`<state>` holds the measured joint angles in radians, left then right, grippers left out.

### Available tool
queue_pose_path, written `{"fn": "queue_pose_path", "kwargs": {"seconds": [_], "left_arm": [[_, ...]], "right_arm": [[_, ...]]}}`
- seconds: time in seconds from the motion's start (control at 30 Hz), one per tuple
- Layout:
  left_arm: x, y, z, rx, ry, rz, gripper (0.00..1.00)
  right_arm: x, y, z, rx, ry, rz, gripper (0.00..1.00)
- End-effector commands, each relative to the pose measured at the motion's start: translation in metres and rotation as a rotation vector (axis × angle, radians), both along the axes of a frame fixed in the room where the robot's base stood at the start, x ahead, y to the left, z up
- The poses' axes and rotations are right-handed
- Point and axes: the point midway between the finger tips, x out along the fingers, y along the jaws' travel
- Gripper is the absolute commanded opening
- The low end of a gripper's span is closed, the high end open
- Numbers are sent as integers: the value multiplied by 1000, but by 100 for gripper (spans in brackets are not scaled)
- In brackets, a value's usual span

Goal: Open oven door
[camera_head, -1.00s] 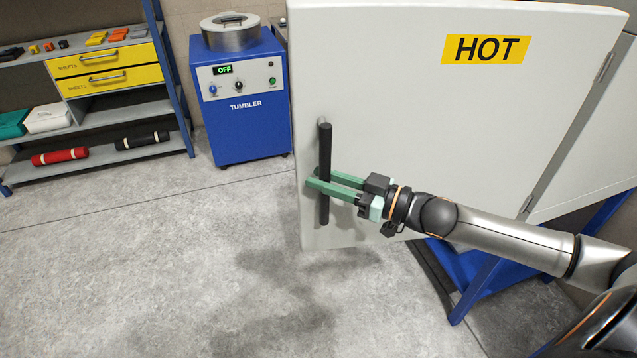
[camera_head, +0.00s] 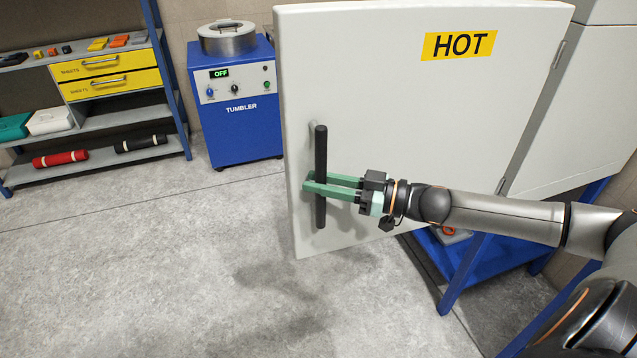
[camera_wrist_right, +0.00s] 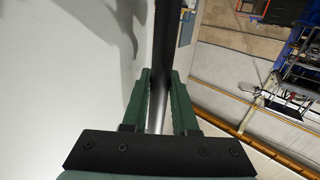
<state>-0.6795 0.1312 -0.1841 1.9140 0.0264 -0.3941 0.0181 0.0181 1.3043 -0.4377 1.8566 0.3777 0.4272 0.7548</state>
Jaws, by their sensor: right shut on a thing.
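The oven door (camera_head: 420,110) is a large pale grey panel with a yellow HOT label (camera_head: 459,45). It stands swung out from the oven body (camera_head: 590,110), with hinges on its right edge. The black vertical bar handle (camera_head: 321,150) is near the door's left edge. My right gripper (camera_head: 318,184) is shut on the handle at its lower half, its green fingers on either side of the bar. In the right wrist view the handle (camera_wrist_right: 165,50) runs between the two green fingers (camera_wrist_right: 161,103). My left gripper is not in view.
A blue tumbler (camera_head: 240,115) reading OFF stands behind the door's left edge. A blue shelf rack with yellow drawers (camera_head: 107,75) and rolls (camera_head: 60,158) is at the far left. The oven rests on a blue stand (camera_head: 468,262). The grey floor (camera_head: 140,270) in front is clear.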

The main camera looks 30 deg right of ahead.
Motion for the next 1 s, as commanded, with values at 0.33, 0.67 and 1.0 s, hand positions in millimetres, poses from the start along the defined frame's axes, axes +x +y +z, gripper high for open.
{"fn": "queue_pose_path", "kwargs": {"seconds": [0.33, 0.67, 1.0], "left_arm": [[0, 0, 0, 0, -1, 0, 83], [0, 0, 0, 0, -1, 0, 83], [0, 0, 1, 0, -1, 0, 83]], "right_arm": [[0, 0, 0, 1, 1, 1, 0], [0, 0, 0, 0, 0, 1, 57], [-2, -2, 0, 0, 1, 0, 57]]}}
